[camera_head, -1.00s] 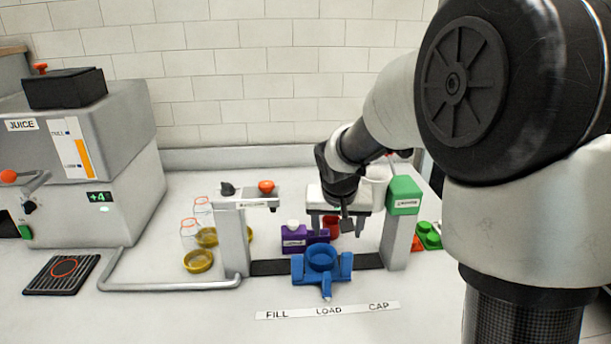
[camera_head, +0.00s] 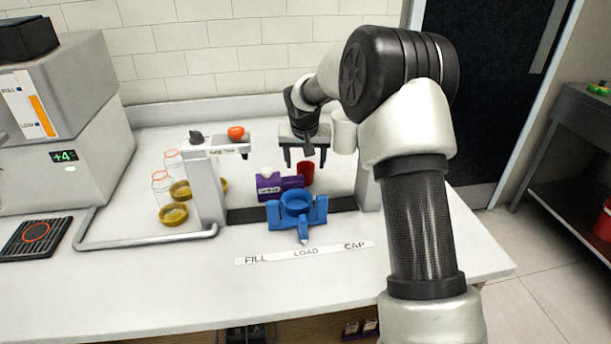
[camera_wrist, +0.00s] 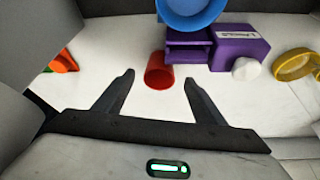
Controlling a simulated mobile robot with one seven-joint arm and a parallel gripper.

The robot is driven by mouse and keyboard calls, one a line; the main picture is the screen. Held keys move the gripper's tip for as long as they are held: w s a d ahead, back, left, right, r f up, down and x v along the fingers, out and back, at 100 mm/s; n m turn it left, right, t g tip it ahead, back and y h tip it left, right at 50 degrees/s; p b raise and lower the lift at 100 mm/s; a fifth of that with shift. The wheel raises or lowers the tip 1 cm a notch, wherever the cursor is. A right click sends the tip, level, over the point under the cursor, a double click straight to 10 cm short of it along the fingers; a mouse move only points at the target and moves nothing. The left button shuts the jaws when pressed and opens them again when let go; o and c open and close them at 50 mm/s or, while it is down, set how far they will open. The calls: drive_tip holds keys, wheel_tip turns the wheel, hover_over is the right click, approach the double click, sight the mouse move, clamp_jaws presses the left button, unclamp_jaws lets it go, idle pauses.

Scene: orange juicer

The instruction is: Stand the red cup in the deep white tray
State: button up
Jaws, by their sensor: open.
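The red cup (camera_head: 306,174) stands on the white counter behind the blue fixture, beside the purple block. It also shows in the wrist view (camera_wrist: 159,74), seen from above, between and beyond my finger tips. My gripper (camera_head: 306,163) is open and empty, pointing down over the cup's place. In the wrist view its two fingers (camera_wrist: 159,80) are spread on either side of the cup, with gaps on both sides. I cannot make out a deep white tray in either view.
A purple block (camera_head: 281,186) and a blue fixture (camera_head: 297,203) stand close to the cup. A white post with a shelf (camera_head: 207,180) rises left of them. Yellow rings (camera_head: 173,214) and jars stand further left. The front right counter (camera_head: 460,245) is clear.

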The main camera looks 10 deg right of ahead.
sight(306, 168)
drive_tip(key=shift+w+d, duration=0.1)
drive_tip(key=shift+w, duration=0.25)
drive_tip(key=b+x, duration=0.1)
drive_tip(key=x, duration=0.4)
drive_tip(key=c, duration=1.2)
